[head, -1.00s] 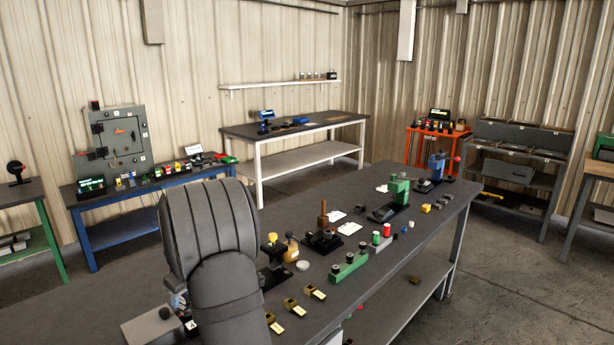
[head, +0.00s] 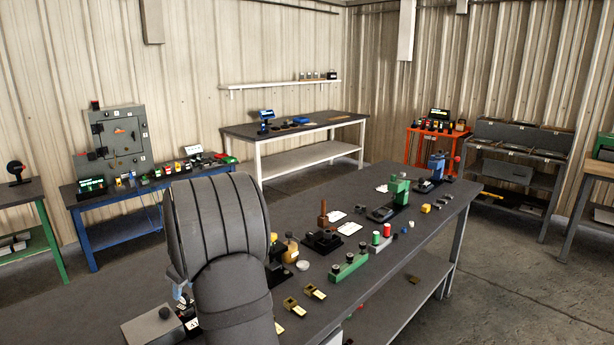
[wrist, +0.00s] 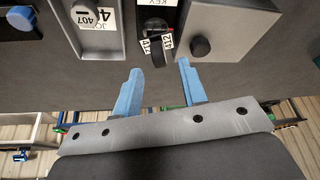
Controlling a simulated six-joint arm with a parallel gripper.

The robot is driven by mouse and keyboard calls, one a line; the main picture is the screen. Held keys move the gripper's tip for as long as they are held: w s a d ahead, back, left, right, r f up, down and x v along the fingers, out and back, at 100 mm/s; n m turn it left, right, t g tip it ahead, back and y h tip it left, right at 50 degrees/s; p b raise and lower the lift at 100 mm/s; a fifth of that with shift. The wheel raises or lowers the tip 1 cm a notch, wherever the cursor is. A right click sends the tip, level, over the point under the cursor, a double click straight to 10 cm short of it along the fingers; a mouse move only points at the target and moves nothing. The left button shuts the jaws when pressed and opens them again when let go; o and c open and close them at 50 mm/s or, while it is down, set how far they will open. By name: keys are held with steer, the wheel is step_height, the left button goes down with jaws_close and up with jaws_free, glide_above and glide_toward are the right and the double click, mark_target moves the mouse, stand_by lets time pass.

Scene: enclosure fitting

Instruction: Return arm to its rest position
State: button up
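My gripper (wrist: 159,78) shows in the wrist view as two light blue fingers standing apart, with nothing between them. Just beyond the fingertips are a black switch-like part with white labels (wrist: 155,30) and a grey block with a black knob (wrist: 215,35). The fingers look clear of both. In the head view my dark grey arm rises at the lower left over the near bench and hides most of the gripper. Only a bit of light blue (head: 181,291) shows beside the arm.
The near bench (head: 110,285) holds a grey plate with a black knob (head: 150,328), small brass blocks (head: 292,306), a green block (head: 349,267) and a green press (head: 398,190). The bench's left part is mostly bare. Other benches stand along the walls.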

steer(key=v, duration=1.4)
steer(key=x, duration=1.7)
steer(key=shift+f, duration=0.15)
steer(key=shift+a+f, duration=0.15)
steer(key=shift+f, duration=0.1)
steer(key=m, duration=0.3)
steer(key=shift+t+h, duration=0.4)
steer(key=shift+r+m, duration=0.25)
steer(key=shift+m, duration=0.05)
steer(key=s+d+r+n+g+h, duration=0.1)
steer(key=s+d+r+n, duration=0.1)
steer(key=r, duration=1.4)
steer(key=shift+d+n+g+h, duration=0.3)
steer(key=shift+d+n, duration=0.4)
